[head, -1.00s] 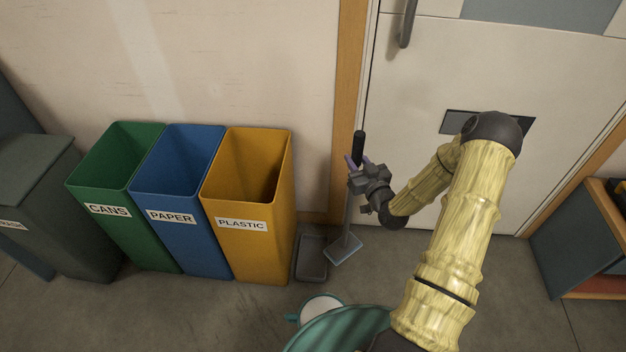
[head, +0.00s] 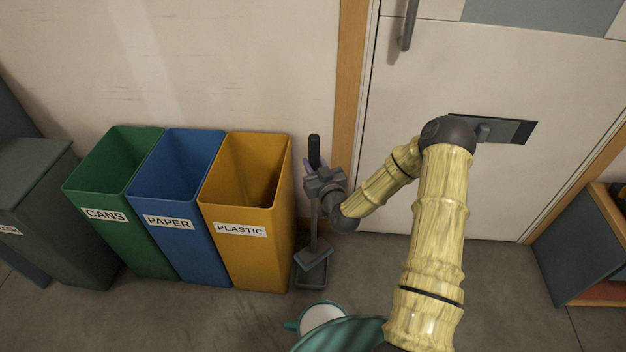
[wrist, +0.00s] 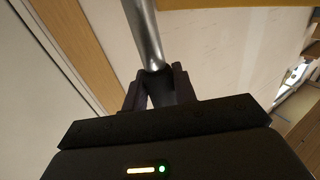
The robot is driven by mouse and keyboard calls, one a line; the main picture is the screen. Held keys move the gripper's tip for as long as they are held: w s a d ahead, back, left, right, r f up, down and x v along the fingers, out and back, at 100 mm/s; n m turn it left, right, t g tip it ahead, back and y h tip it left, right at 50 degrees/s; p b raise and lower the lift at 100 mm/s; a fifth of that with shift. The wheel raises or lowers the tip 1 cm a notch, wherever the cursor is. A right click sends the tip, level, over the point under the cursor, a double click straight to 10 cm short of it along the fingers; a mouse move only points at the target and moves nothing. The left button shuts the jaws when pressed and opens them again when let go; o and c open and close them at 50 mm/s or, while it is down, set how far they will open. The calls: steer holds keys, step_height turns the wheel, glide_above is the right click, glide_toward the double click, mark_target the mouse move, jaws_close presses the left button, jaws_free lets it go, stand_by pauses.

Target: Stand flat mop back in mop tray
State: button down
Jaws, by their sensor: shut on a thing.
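The flat mop (head: 314,259) has a black grip at the top, a grey pole and a flat grey head. My gripper (head: 315,168) is shut on its handle just below the top of the black grip. The mop stands about upright. Its head overlaps the dark mop tray (head: 299,281) in the head view; I cannot tell whether it touches the tray or hangs above it. In the wrist view the mop's pole (wrist: 144,35) runs out from between the fingers (wrist: 160,90). The tray is on the floor beside the yellow bin and is partly hidden by the mop head.
The yellow plastic bin (head: 230,265) stands close left of the tray, with blue (head: 185,245) and green (head: 120,245) bins beyond. A wooden door frame (head: 348,100) and pale door (head: 480,80) are behind. A white and teal round object (head: 318,314) is in front.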

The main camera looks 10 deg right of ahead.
steer(key=shift+f+b, duration=0.3)
steer(key=shift+f, duration=0.7)
steer(key=shift+w+a+f+b, duration=0.15)
steer(key=shift+f+b, duration=0.75)
steer(key=shift+f, duration=1.25)
steer(key=c, duration=1.1)
jaws_free()
steer(key=shift+f, duration=0.1)
steer(key=s, duration=0.4)
steer(key=s+d+p, duration=0.1)
steer(key=s, duration=0.3)
steer(key=s+p, duration=0.1)
steer(key=s, duration=0.3)
steer(key=shift+d+r, duration=0.2)
steer(key=shift+d, duration=0.2)
steer(key=shift+a, duration=0.1)
